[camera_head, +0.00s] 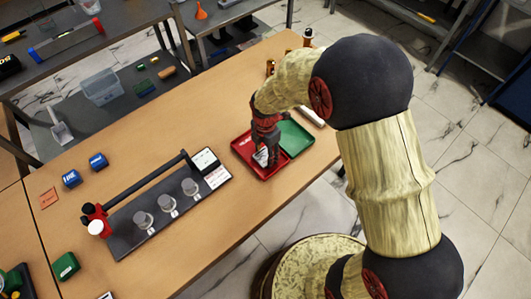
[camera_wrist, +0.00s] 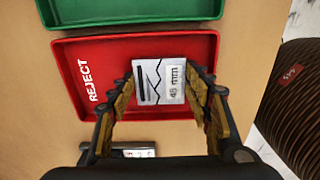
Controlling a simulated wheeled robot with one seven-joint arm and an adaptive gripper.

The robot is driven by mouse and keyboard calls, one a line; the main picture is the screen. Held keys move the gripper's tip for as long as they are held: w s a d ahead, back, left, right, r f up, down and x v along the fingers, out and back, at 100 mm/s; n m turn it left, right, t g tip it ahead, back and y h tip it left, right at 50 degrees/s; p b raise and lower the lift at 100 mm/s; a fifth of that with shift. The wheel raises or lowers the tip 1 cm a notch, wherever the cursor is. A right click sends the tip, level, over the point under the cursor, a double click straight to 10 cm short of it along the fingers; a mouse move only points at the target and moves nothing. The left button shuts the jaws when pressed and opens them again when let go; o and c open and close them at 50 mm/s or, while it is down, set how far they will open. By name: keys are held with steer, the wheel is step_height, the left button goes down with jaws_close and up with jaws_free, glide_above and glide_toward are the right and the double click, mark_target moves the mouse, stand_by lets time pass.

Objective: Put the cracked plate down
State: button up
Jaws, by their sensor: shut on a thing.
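The cracked plate (camera_wrist: 158,82) is a pale square with a jagged dark crack line and the print "48 mm". My gripper (camera_wrist: 160,100) is shut on it, with a finger on each side. The plate is over the red tray (camera_wrist: 85,60) marked REJECT; I cannot tell whether it touches the tray floor. In the head view my gripper (camera_head: 267,150) points down at the red tray (camera_head: 240,143), and the plate (camera_head: 261,157) shows partly behind the fingers.
A green tray (camera_head: 297,138) adjoins the red one. A dark gauge rig (camera_head: 150,205) with several clear round pieces lies to the left, beside a white card (camera_head: 204,160). Blue blocks (camera_head: 71,178) stand farther left. Small bottles (camera_head: 270,67) stand at the far end.

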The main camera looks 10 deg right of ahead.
steer(key=o, duration=1.3)
step_height(320, 180, up, 12)
steer(key=p, duration=0.4)
steer(key=shift+r, duration=0.15)
step_height(320, 180, up, 11)
steer(key=m+t, duration=0.2)
steer(key=m, duration=0.5)
glide_above(266, 156)
steer(key=s+d, duration=0.3)
steer(key=d, duration=0.1)
steer(key=s+d+r+m+t, duration=0.1)
steer(key=s+d+r+m, duration=0.3)
steer(key=r+m, duration=0.15)
steer(key=shift+s+d+r+m+t, duration=0.45)
steer(key=shift+s+d+r+m, duration=0.6)
steer(key=shift+s+m, duration=1)
steer(key=shift+s+d+r+m+t, duration=0.4)
steer(key=shift+s+d+r+m, duration=0.2)
steer(key=shift+s+r+m, duration=1.15)
steer(key=shift+s+d+r+m+t, duration=0.45)
steer(key=shift+s+d+r+m, duration=0.45)
steer(key=shift+s+m, duration=1.4)
